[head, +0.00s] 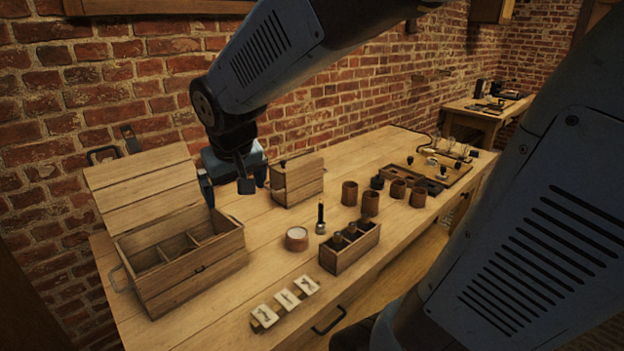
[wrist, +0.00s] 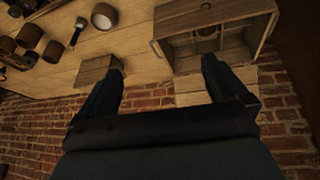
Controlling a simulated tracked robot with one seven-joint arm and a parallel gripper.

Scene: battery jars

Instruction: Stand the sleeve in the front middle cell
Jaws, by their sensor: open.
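The large open wooden box (head: 190,276) stands at the left of the bench with its lid tilted back; dividers part it into cells. Its front cells are partly hidden by the front wall in the head view. In the wrist view the box (wrist: 218,13) is at upper right, and a round tan shape, perhaps the sleeve (wrist: 206,33), shows in a middle cell near the front wall. I cannot tell whether it stands fully upright. My gripper (head: 228,189) is open and empty, above the bench behind and right of the box. Its fingers (wrist: 162,64) show apart in the wrist view.
A small closed wooden box (head: 299,182) stands right of my gripper. Several brown cups (head: 370,204), a pale-topped round dish (head: 297,239), a dark rod (head: 321,217) and a crate of cylinders (head: 352,256) are further right. Label cards (head: 286,301) lie in front. The brick wall is behind.

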